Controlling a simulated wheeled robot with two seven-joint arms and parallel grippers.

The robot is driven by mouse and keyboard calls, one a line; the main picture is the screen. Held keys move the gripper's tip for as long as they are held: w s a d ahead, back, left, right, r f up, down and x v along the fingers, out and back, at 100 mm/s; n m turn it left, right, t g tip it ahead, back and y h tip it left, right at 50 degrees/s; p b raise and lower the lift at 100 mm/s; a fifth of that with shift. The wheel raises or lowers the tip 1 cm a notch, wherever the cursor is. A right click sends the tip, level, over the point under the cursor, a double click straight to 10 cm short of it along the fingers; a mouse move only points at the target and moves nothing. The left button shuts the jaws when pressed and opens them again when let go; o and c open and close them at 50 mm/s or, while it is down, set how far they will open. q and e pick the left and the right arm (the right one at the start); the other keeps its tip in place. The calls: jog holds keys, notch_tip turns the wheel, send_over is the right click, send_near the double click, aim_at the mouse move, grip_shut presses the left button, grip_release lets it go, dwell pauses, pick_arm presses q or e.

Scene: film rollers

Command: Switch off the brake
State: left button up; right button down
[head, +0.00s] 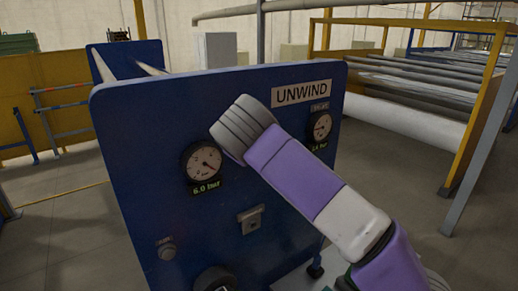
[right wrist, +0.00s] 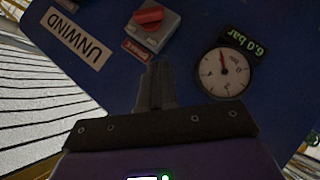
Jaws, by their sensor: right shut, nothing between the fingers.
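A red rotary knob (right wrist: 149,15) sits on a grey switch box (right wrist: 155,32) on the blue panel, in the right wrist view. A small red label (right wrist: 136,50) lies beside the box; its text is too small to read. My right gripper (right wrist: 158,68) is shut and empty, its fingertips close to the box and label, short of the knob in the picture. I cannot tell whether it touches anything. In the head view my right arm (head: 300,178) reaches across the blue panel (head: 135,130) and hides the knob and the fingers. My left gripper is not in view.
The panel carries an UNWIND sign (head: 302,93), a 6.0 bar gauge (head: 203,161), another gauge (head: 320,126), a small metal fitting (head: 250,219) and a button (head: 167,251). Rollers (head: 410,118) in a yellow frame stand at the right. Floor at the left is open.

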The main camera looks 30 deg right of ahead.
jog(key=s+d+f+x, duration=0.1)
jog(key=x, duration=1.2)
jog(key=shift+s+d+f, duration=0.2)
jog(key=shift+s, duration=0.15)
